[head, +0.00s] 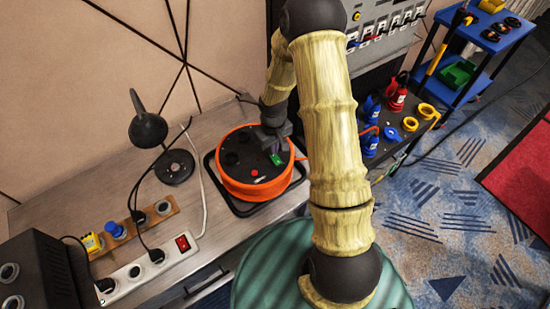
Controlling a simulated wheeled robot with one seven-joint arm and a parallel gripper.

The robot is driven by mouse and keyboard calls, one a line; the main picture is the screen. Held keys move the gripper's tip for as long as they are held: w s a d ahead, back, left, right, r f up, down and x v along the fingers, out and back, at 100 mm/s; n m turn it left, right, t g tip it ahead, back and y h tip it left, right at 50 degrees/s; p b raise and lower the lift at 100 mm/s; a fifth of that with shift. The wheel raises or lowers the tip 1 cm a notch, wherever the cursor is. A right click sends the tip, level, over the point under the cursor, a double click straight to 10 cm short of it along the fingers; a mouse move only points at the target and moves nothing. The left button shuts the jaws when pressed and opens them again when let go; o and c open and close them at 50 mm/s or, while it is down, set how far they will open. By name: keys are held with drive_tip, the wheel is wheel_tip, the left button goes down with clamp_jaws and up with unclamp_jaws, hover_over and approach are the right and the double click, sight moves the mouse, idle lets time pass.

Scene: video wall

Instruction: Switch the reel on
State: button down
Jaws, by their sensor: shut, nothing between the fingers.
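The orange cable reel (236,186) lies flat on a dark tray on the grey bench. Its dark round face carries several sockets, a red button (254,172) and a small green part (276,159) near the right side. My gripper (273,150) is shut and empty, over the right part of the reel's face, right by the green part. I cannot tell whether it touches the reel. My wrist and fingers hide the far right part of the face.
A power strip (134,272) with a red switch (183,243) lies at the bench front. A black lamp (148,128) stands left of the reel. Red and blue bottles and yellow tape rolls (427,111) sit on a dark shelf at right. A blue cart (480,70) stands beyond.

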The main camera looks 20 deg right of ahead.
drive_tip(key=shift+f+b, duration=0.7)
drive_tip(key=shift+f, duration=0.25)
idle(0.6)
drive_tip(key=shift+r, duration=0.1)
drive_tip(key=shift+r+p, duration=2.8)
drive_tip(key=shift+r, duration=0.7)
drive_tip(key=s+r+m+t+b, duration=0.2)
drive_tip(key=s+r+m, duration=0.1)
drive_tip(key=s+r, duration=1.1)
wheel_tip(320, 180, up, 3)
drive_tip(key=shift+s+a+r+m+t, duration=0.15)
drive_tip(key=shift+r+m+t, duration=0.05)
drive_tip(key=shift+m+t, duration=0.1)
